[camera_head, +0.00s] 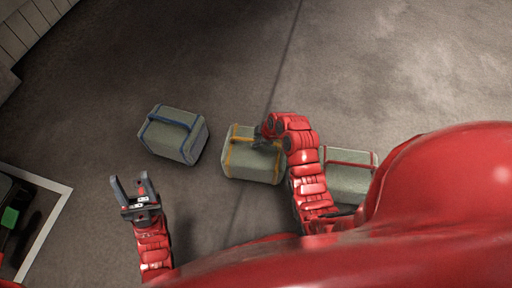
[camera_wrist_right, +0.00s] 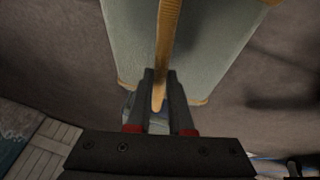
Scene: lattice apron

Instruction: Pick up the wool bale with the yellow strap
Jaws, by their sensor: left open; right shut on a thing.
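The wool bale with the yellow strap (camera_head: 250,168) is a grey-green block on the floor, in the middle of the head view. Its yellow strap (camera_wrist_right: 168,38) runs between the fingertips in the right wrist view, above the pale bale (camera_wrist_right: 205,50). My right gripper (camera_wrist_right: 160,80) is shut on the yellow strap at the top of the bale; in the head view my right wrist partly hides that spot. My left gripper (camera_head: 135,187) is open and empty, left of and below the bales. I cannot tell whether the bale is clear of the floor.
A bale with a blue strap (camera_head: 172,135) stands to the left. A bale with a red strap (camera_head: 348,172) stands to the right, partly behind my right arm. A white floor line (camera_head: 52,222) and a dark object with a green part (camera_head: 10,217) are at lower left. Open floor lies above.

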